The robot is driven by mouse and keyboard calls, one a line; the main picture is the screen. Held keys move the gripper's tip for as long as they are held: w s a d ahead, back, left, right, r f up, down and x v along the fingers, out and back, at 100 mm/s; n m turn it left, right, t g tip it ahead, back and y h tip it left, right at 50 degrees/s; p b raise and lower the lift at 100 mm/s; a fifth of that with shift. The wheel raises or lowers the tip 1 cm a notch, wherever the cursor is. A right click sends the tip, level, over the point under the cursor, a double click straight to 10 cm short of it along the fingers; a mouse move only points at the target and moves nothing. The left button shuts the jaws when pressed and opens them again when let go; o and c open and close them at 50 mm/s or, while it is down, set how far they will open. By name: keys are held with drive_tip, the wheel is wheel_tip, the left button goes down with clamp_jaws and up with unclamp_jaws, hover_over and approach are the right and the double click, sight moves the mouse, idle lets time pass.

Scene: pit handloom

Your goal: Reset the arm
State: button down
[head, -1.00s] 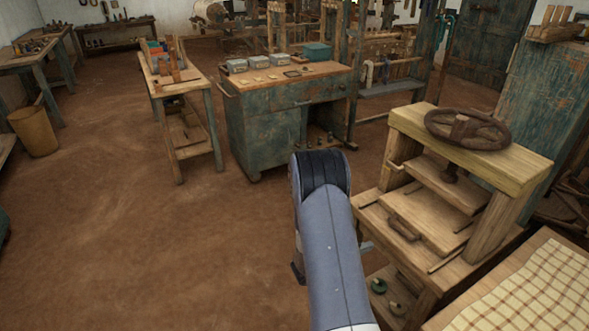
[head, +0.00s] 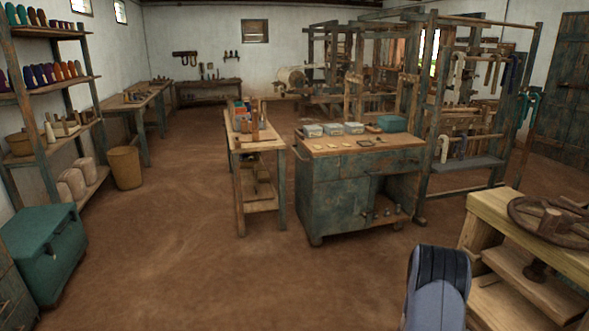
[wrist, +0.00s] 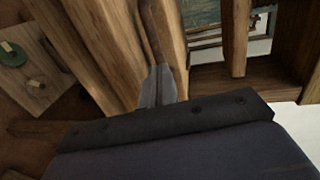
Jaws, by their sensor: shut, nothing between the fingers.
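My arm shows in the head view at the lower right, beside the wooden press (head: 490,225) with its dark round handwheel (head: 553,220). The gripper end of the arm is hidden in the head view. In the wrist view my gripper (wrist: 165,72) is shut, its two grey fingers together with nothing between them. The fingertips are close to upright wooden beams (wrist: 105,45). I cannot tell whether they touch.
A teal cabinet (head: 335,190) with small boxes on top stands ahead. A narrow wooden bench (head: 254,142) is left of it. A teal chest (head: 45,250) and a shelf rack (head: 50,87) stand at the left. The brown floor (head: 180,240) between is clear.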

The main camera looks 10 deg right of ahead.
drive_tip(key=shift+x, duration=1.05)
drive_tip(key=shift+r, duration=0.1)
